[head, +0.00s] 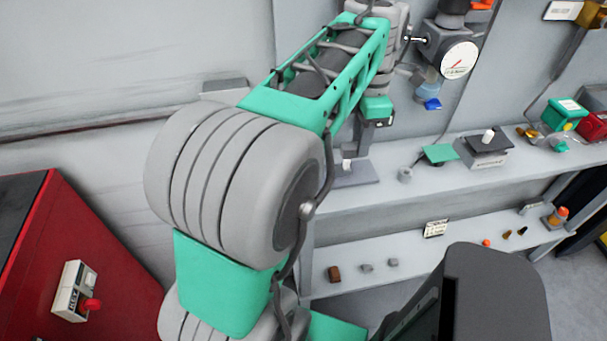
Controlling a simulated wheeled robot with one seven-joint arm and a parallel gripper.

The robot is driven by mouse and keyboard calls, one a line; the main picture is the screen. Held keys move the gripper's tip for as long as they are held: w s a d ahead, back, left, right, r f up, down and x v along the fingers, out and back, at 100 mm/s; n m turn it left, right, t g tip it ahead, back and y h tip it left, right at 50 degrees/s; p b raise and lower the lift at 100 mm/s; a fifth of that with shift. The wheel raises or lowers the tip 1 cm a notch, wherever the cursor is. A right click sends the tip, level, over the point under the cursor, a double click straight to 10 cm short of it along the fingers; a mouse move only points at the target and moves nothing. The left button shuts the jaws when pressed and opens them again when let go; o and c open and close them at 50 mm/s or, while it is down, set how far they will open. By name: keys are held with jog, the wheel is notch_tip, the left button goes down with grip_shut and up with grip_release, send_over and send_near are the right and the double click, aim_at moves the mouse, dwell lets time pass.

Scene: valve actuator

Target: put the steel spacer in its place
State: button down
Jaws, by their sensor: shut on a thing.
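My gripper (354,152) points down over the left end of the grey upper bench, partly hidden by my arm. It is shut on a small pale grey piece (347,163), which may be the steel spacer; its shape is too small and covered to be sure. The piece is over a flat grey plate (357,178) on the bench; I cannot tell whether they touch. A small grey cylinder (404,174) stands on the bench just right of the plate. A dark grey block with a white pin on top (487,143) stands farther right, beside a green plate (439,153).
A pressure gauge (459,60) and blue-handled valve (431,103) hang close right of my gripper. The lower shelf (335,247) holds a brown block (334,274) and small grey pieces (380,265). Green and red boxes (566,114) fill the bench's right end. A red cabinet (70,240) stands left.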

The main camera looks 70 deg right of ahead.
jog(key=s+a+r, duration=0.1)
jog(key=s, duration=0.3)
jog(key=p, duration=0.1)
send_near(342, 167)
jog(key=w+a, duration=0.1)
jog(key=a, duration=0.3)
jog(key=shift+n, duration=0.3)
jog(key=w+f, duration=0.4)
jog(key=shift+w+d+p, duration=0.1)
jog(key=shift+p, duration=0.25)
notch_tip(342, 167, down, 3)
jog(key=shift+w+f, duration=0.1)
jog(key=shift+w, duration=0.05)
jog(key=shift+f, duration=0.15)
jog(key=shift+f, duration=0.1)
